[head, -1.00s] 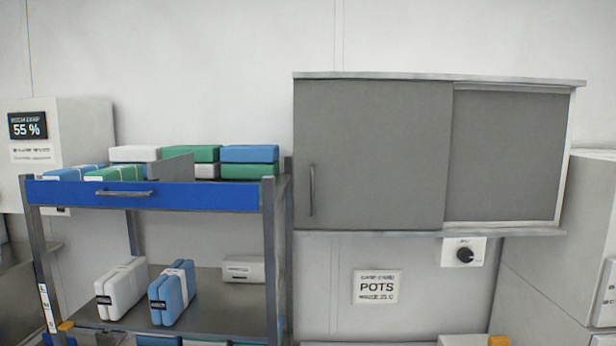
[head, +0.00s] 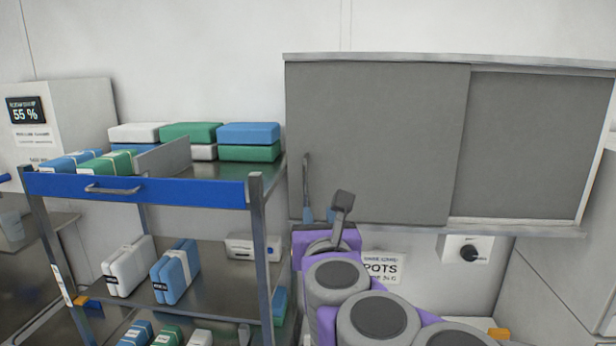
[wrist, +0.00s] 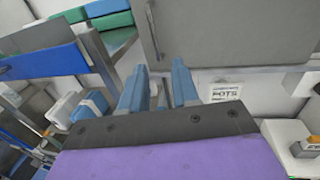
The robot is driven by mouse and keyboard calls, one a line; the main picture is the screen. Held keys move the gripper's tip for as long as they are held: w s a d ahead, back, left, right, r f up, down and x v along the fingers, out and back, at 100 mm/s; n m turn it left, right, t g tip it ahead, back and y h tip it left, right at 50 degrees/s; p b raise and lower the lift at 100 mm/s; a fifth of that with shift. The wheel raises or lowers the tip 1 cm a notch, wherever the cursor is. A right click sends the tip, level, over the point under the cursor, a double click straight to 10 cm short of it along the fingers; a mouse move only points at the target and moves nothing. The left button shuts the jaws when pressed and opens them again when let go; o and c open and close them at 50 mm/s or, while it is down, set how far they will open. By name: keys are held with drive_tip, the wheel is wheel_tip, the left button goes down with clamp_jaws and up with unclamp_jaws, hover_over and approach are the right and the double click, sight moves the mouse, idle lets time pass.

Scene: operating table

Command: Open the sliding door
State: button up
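The wall cabinet has a grey left sliding door panel (head: 385,140) in front of a recessed grey right panel (head: 535,140). A thin vertical metal handle (head: 306,172) is near the left panel's left edge; it also shows in the wrist view (wrist: 152,30). My gripper (head: 319,212) is at the cabinet's lower left, just below the handle in the picture. In the wrist view its two blue fingers (wrist: 158,78) are spread apart, with no object held between them. The handle appears beyond the fingertips, roughly in line with the gap.
A metal cart (head: 258,225) with a blue drawer front (head: 140,190) and stacked packs stands close on the left. Below the cabinet are a POTS sign (head: 385,267) and a black knob (head: 468,253). A white unit stands at the right.

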approach(305, 186)
drive_tip(key=w, duration=0.3)
drive_tip(key=w+a+p, duration=0.1)
drive_tip(key=w, duration=0.2)
drive_tip(key=w+a, duration=0.1)
drive_tip(key=w, duration=0.2)
drive_tip(key=shift+w+a+p, duration=0.15)
drive_tip(key=shift+w+p, duration=0.15)
drive_tip(key=shift+w, duration=0.1)
drive_tip(key=shift+w+d+r, duration=0.15)
drive_tip(key=shift+d+r, duration=0.05)
drive_tip(key=shift+w+d, duration=0.2)
drive_tip(key=shift+w, duration=0.05)
drive_tip(key=shift+d, duration=0.15)
drive_tip(key=shift+f, duration=0.1)
drive_tip(key=shift+c, duration=0.2)
drive_tip(key=shift+a, duration=0.25)
clamp_jaws()
